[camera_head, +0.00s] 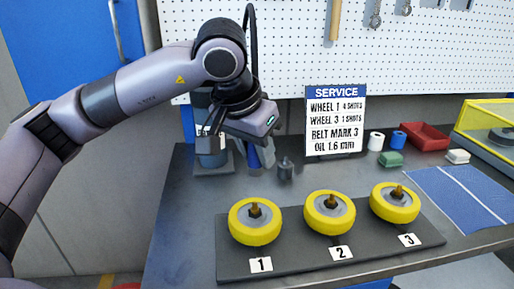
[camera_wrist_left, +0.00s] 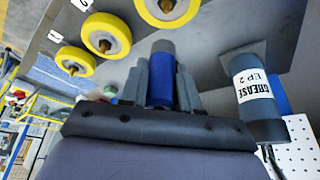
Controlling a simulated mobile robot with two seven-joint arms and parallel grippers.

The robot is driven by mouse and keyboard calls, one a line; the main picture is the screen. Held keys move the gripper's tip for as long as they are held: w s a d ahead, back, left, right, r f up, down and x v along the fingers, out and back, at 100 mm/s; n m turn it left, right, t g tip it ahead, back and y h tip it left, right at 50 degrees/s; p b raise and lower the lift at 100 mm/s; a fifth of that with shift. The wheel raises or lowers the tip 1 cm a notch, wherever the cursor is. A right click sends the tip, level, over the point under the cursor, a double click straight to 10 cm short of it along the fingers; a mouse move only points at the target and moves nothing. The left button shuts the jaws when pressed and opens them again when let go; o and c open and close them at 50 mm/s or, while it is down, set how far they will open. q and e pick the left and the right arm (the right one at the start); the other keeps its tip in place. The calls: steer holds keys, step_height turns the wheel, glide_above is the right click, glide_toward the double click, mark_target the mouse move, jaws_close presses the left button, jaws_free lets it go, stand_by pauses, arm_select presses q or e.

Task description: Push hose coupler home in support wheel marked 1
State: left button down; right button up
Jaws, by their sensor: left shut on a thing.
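Support wheel 1 (camera_head: 236,226) is a yellow wheel with a grey hub and a brass fitting, at the left end of a dark base plate behind label 1 (camera_head: 261,265). My left gripper (camera_head: 262,155) is above the bench, behind wheel 1. It is shut on a blue cylinder with a grey end, likely the hose coupler; this cylinder (camera_wrist_left: 161,82) shows between the fingers in the left wrist view. It is apart from wheel 1, whose edge also shows there (camera_wrist_left: 167,17). My right gripper is not in view.
Wheels 2 (camera_head: 314,222) and 3 (camera_head: 380,207) stand right of wheel 1. A grease canister (camera_wrist_left: 252,88) stands beside the gripper. The service sign (camera_head: 335,125) stands behind. Bench left of the base plate is clear.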

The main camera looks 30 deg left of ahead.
mark_target(252, 171)
arm_select(q)
steer(key=shift+s+f+b, duration=0.1)
steer(key=shift+f+b, duration=0.05)
steer(key=shift+b, duration=0.15)
step_height(252, 171, down, 5)
steer(key=b, duration=0.4)
steer(key=shift+f+b, duration=0.2)
steer(key=shift+b, duration=0.1)
steer(key=shift+b, duration=0.3)
stand_by(1.4)
steer(key=shift+f+b, duration=1.2)
steer(key=shift+f, duration=0.25)
steer(key=c, duration=0.7)
jaws_free()
steer(key=shift+c, duration=0.2)
